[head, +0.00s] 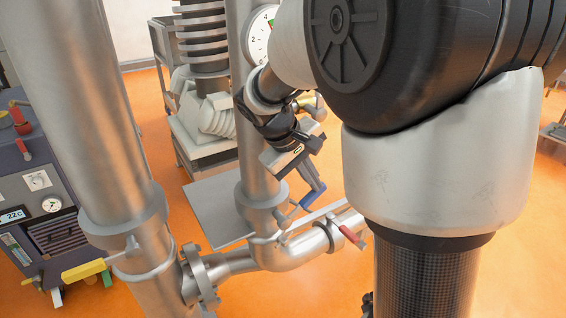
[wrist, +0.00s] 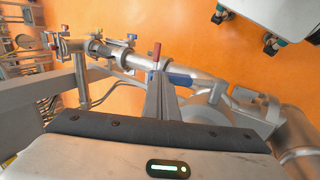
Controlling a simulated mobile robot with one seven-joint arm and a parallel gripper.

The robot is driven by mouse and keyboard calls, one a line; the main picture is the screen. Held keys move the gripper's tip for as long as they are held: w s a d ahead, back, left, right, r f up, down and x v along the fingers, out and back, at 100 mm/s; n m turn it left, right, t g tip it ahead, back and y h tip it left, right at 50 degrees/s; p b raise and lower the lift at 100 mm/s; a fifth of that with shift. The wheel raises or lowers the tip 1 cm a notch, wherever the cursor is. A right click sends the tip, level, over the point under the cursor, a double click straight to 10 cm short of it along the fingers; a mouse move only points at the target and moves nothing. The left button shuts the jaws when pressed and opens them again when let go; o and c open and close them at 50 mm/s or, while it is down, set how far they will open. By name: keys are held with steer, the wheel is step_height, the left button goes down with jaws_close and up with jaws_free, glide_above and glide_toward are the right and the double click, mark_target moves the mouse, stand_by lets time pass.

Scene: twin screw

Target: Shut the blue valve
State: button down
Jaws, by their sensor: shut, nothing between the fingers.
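The blue valve handle (head: 313,193) sits on the vertical pipe just above the lower pipe run, in the middle of the head view. In the wrist view, part of the blue handle (wrist: 181,80) shows just right of my fingertips. My gripper (head: 309,176) is shut and empty, its fingers pointing down toward the blue handle. In the wrist view the shut fingertips of my gripper (wrist: 162,76) overlap the left end of the handle. I cannot tell whether they touch it.
A red valve handle (head: 351,237) is on the horizontal pipe (head: 292,251); it also shows in the wrist view (wrist: 156,54). A yellow valve handle (head: 83,270) is on the thick left pipe (head: 78,100). A pressure gauge (head: 260,35) stands above. Orange floor lies around.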

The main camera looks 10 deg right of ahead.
mark_target(325, 191)
steer(key=d+f, duration=0.1)
steer(key=d+f+y, duration=0.1)
steer(key=d, duration=0.1)
steer(key=shift+w+f+g+y, duration=0.3)
steer(key=shift+w, duration=0.05)
steer(key=shift+x, duration=1.4)
steer(key=shift+f, duration=0.1)
steer(key=shift+s+f, duration=0.1)
steer(key=shift+f, duration=0.1)
steer(key=v, duration=0.4)
steer(key=s+a+b, duration=0.1)
steer(key=s+a, duration=0.2)
steer(key=a, duration=0.8)
steer(key=shift+s, duration=0.3)
steer(key=shift+a+f, duration=0.1)
